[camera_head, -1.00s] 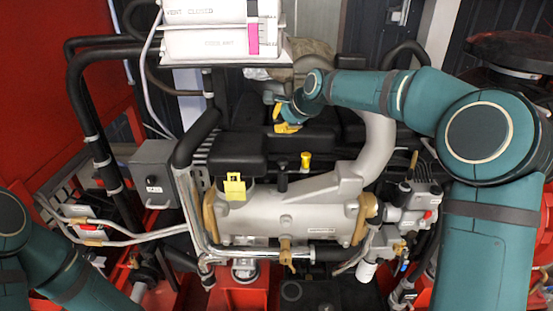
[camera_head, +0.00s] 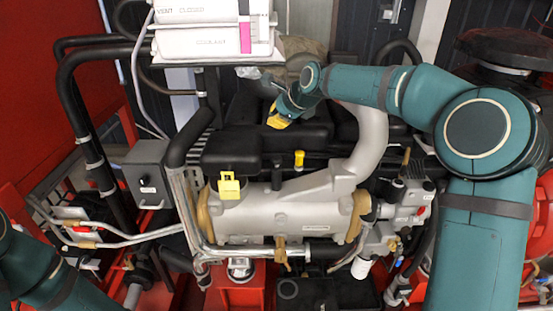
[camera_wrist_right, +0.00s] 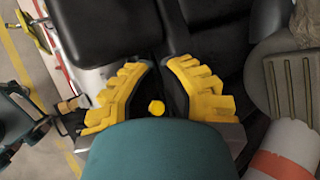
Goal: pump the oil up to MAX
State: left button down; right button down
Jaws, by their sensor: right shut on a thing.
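My right gripper (camera_head: 277,121) is over the black top covers of the engine, behind the silver housing. In the right wrist view its yellow fingers (camera_wrist_right: 157,95) are close on either side of a small round yellow knob (camera_wrist_right: 156,108). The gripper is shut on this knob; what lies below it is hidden. A yellow T-topped cap (camera_head: 299,159) stands in front of the black covers, and a yellow ring-shaped handle (camera_head: 229,187) stands at the left of the housing. My left arm shows at the lower left; its gripper is out of the head view. I cannot read any MAX mark.
White labelled boxes (camera_head: 210,40) with a pink strip (camera_head: 245,38) stand at the top. The silver housing (camera_head: 285,213) and a curved grey pipe (camera_head: 372,150) lie in front and right of my right gripper. A grey control box (camera_head: 149,175) and black pipes fill the left.

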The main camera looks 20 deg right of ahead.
jog(key=b, duration=0.5)
send_over(277, 160)
jog(key=w, duration=0.2)
jog(key=f, duration=0.7)
jog(key=shift+w+d+f, duration=0.2)
jog(key=shift+d, duration=0.05)
jog(key=shift+f+b, duration=0.55)
jog(key=c, duration=1.7)
grip_release()
grip_shut()
jog(key=shift+f, duration=0.45)
